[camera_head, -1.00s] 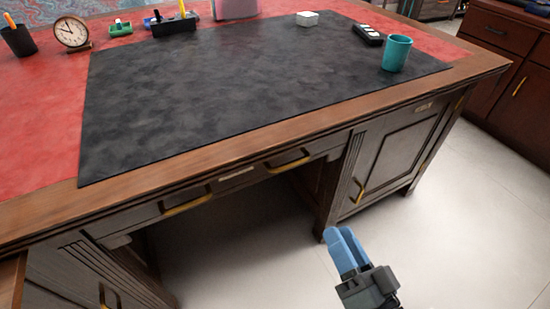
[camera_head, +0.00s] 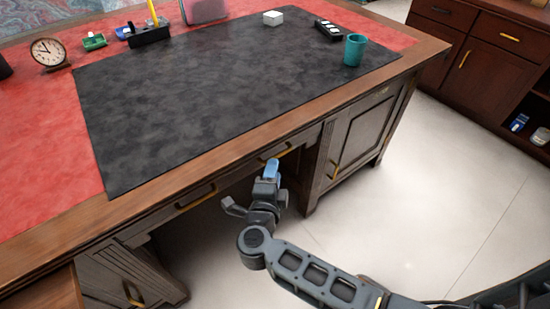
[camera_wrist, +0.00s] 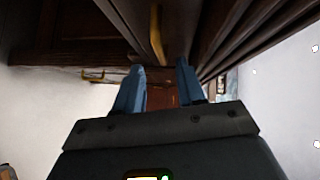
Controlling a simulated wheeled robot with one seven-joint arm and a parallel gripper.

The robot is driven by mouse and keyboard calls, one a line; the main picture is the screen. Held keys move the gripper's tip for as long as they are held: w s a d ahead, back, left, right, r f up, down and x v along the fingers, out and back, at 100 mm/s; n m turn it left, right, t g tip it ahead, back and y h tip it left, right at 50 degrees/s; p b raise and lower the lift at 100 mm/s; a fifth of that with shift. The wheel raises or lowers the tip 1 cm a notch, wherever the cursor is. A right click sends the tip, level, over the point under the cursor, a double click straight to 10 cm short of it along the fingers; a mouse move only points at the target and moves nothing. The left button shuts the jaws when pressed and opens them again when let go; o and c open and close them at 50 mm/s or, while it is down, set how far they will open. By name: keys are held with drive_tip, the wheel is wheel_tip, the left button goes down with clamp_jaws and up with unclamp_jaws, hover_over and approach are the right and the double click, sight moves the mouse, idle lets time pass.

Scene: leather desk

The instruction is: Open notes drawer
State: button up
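The wooden desk has a wide, shallow drawer (camera_head: 235,177) under its top with two brass handles, a left one (camera_head: 196,198) and a right one (camera_head: 275,153). I cannot read any label, so I cannot tell which drawer is the notes drawer. My gripper (camera_head: 271,168) is just below and in front of the right handle in the head view. In the wrist view its blue fingers (camera_wrist: 159,82) are apart with nothing between them. A brass handle (camera_wrist: 156,36) shows ahead, just beyond the fingertips. Contact with it cannot be made out.
A cabinet door (camera_head: 360,133) with a brass handle is right of the knee space. A wooden part juts out (camera_head: 45,292) at the lower left. A teal cup (camera_head: 354,50) stands on the black mat (camera_head: 215,90). The floor (camera_head: 430,190) to the right is clear.

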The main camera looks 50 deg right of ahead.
drive_tip(key=x, duration=0.5)
drive_tip(key=shift+w+d, duration=0.2)
drive_tip(key=shift+d, duration=0.1)
drive_tip(key=shift+c, duration=0.2)
clamp_jaws()
